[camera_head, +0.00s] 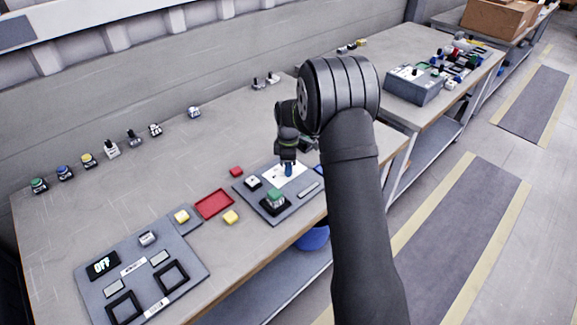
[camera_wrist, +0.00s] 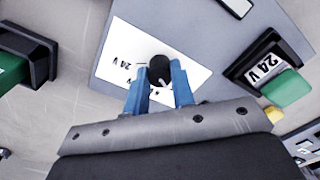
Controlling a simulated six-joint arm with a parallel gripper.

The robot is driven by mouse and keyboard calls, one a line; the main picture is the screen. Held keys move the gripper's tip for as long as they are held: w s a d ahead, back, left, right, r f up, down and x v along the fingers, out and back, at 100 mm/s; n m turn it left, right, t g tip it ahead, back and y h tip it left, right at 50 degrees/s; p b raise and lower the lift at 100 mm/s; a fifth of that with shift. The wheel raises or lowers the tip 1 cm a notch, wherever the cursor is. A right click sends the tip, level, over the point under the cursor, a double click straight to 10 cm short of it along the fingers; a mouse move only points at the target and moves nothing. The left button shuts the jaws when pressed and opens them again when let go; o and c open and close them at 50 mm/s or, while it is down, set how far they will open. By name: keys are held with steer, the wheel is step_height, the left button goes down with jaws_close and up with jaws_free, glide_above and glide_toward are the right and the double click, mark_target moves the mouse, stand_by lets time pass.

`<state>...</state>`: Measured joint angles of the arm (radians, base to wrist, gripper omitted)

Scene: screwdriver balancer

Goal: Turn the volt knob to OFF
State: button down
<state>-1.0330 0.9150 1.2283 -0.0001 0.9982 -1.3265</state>
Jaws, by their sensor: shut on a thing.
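The volt knob (camera_wrist: 160,68) is a round black knob on a white label plate (camera_wrist: 122,48). A small light mark shows on the knob; I cannot tell its exact setting. The label carries upside-down print, part of it reading like "24 V", and no OFF mark is readable. My gripper (camera_wrist: 160,88) has its two blue fingers closed around the knob, one on each side. In the head view my gripper (camera_head: 288,169) points down at the white label (camera_head: 275,177) on a grey panel (camera_head: 301,204), and hides the knob.
A green button in a black housing (camera_head: 275,202) stands close by on the same panel. A red tray (camera_head: 214,204) and a yellow block (camera_head: 231,217) lie to the left. Several small parts line the table's back.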

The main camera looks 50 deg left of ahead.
stand_by(0.4)
steer(key=c, duration=1.2)
jaws_free()
steer(key=shift+r, duration=0.1)
step_height(320, 180, up, 17)
steer(key=shift+r, duration=0.1)
step_height(320, 180, down, 18)
steer(key=shift+r, duration=0.25)
steer(key=shift+r, duration=0.1)
